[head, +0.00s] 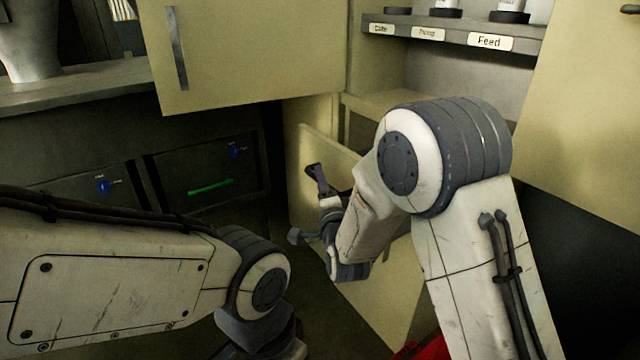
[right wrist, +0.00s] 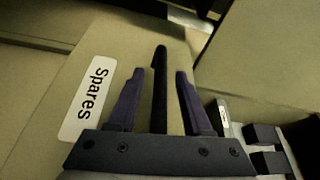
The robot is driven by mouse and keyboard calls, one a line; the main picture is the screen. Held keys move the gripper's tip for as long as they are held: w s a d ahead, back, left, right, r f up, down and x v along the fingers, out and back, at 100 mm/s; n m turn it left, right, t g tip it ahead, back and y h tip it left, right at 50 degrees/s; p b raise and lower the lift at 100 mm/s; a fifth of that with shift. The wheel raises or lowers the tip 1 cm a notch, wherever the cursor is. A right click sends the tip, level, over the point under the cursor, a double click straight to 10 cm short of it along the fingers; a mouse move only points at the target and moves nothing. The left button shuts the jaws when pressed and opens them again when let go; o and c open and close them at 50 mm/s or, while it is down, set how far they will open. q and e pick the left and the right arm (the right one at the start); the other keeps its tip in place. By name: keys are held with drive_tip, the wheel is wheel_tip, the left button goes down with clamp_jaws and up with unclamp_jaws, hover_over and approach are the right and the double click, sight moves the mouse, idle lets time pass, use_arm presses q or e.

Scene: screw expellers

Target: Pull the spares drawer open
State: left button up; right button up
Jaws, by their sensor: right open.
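The spares drawer front (head: 385,290) is a cream panel in the head view, low in the cabinet and partly behind my right arm. Its "Spares" label (right wrist: 88,98) shows at left in the right wrist view. A dark bar handle (right wrist: 160,85) stands out from the panel. My right gripper (right wrist: 158,105) is open, with one purple finger on each side of the handle and a visible gap to both. In the head view the right gripper (head: 318,207) is at the panel, partly hidden by its arm. My left gripper is out of view.
A cream cupboard door (head: 255,50) with a bar handle is above left. A shelf edge (head: 455,38) with labels, including "Feed", carries jars above right. Dark drawers (head: 205,170), one with a green handle, are at left. Something red (head: 430,348) shows at the bottom.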

drive_tip(key=shift+w, duration=0.4)
clamp_jaws()
drive_tip(key=shift+s, duration=0.1)
idle(1.1)
